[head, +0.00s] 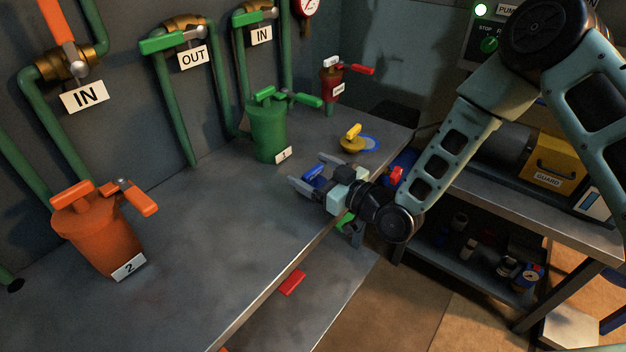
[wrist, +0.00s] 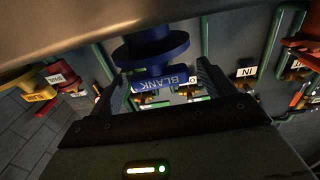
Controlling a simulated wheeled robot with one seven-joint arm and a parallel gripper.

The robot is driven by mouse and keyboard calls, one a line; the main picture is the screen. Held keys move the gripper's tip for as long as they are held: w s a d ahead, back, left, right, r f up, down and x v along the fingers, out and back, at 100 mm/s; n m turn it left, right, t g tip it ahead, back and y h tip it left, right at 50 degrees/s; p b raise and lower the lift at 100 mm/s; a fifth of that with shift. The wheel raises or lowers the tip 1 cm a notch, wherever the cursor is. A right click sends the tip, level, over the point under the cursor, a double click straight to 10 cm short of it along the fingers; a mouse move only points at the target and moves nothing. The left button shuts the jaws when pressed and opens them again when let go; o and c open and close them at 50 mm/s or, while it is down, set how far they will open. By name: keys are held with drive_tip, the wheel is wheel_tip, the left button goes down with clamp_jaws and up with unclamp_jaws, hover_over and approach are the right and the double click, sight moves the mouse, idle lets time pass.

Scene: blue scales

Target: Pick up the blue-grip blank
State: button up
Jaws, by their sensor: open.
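The blue-grip blank (wrist: 165,80) shows in the wrist view as a dark blue disc with a blue grip lettered BLANK. Its grip lies between my two fingers, and I cannot tell whether either finger touches it. In the head view its blue grip (head: 314,174) shows between the fingers, over the grey bench near its front edge; the rest is mostly hidden by my gripper. My gripper (head: 311,174) is open and reaches in from the right, low over the bench. The fingers also show in the wrist view (wrist: 162,88).
A yellow-grip piece (head: 352,139) stands behind my gripper. A green pot (head: 268,135) and an orange pot (head: 95,232) stand along the wall side of the bench (head: 225,245). A small red valve (head: 331,85) stands farther back. The bench middle is clear.

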drive_tip(key=shift+w+a, duration=0.1)
drive_tip(key=shift+a, duration=0.05)
drive_tip(key=c, duration=1.3)
